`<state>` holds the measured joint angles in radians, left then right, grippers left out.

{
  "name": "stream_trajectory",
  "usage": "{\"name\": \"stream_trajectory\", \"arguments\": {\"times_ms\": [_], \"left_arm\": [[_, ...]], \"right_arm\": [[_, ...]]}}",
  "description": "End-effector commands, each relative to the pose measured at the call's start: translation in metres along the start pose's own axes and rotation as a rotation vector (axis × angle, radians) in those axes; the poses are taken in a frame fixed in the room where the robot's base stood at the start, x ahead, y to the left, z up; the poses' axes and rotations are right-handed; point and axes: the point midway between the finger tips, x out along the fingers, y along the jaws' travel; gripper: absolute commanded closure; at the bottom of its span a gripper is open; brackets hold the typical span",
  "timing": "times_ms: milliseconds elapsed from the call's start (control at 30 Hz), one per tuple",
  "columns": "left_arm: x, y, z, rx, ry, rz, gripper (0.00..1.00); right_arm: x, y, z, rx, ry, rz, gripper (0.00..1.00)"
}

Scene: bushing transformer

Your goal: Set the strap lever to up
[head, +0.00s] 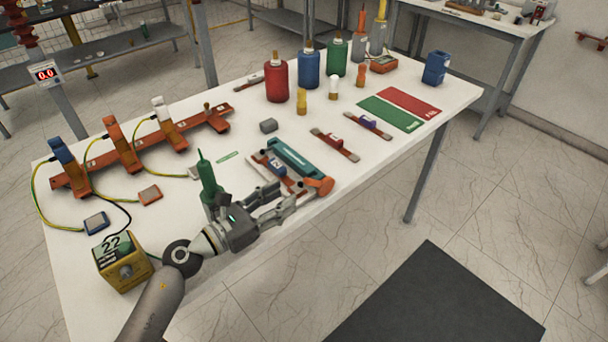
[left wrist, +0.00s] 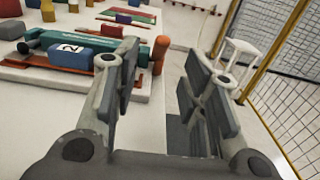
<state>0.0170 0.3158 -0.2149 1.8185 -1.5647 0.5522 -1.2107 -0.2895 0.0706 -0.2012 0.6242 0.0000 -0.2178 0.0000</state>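A device with a teal bar (head: 296,160) and an orange end piece (head: 321,186) lies on a red-brown base near the table's front edge. It also shows at the left of the left wrist view, with the teal bar (left wrist: 85,42) and orange end (left wrist: 160,50). A blue block (head: 277,167) with a white label sits beside the bar. No part is marked as the strap lever; I cannot tell its setting. My left gripper (head: 284,199) is open and empty, just in front of the device and apart from it. My right gripper is out of view.
A green pointed tool (head: 208,178) stands close behind my left wrist. A yellow box (head: 122,263) marked 22 is at the front left corner. Red (head: 277,82), blue (head: 309,70) and green bottles stand at the back. Two small strips (head: 368,124) lie right of the device.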

Motion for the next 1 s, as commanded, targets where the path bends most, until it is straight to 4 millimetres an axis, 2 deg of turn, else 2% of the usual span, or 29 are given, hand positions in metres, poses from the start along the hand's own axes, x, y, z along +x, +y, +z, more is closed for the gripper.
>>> {"name": "stream_trajectory", "arguments": {"times_ms": [33, 233, 433, 633, 867, 1000], "left_arm": [[0.01, 0.0, 0.005, -0.002, -0.004, -0.001, 0.61], [0.05, 0.001, 0.004, -0.004, -0.004, 0.001, 0.61], [0.078, 0.001, 0.002, -0.003, -0.002, 0.002, 0.61], [0.088, 0.0, 0.001, -0.002, 0.0, 0.001, 0.61], [0.088, 0.0, 0.0, -0.001, 0.0, 0.001, 0.61], [0.088, 0.0, 0.0, -0.002, 0.0, 0.001, 0.77]], "right_arm": [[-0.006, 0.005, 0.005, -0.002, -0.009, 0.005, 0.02], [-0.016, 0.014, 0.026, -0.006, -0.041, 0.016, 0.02], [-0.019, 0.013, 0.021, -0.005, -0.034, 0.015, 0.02], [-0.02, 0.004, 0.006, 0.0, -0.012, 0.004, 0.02], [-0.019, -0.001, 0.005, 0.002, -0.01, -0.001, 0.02], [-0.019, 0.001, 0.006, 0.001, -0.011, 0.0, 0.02]]}}
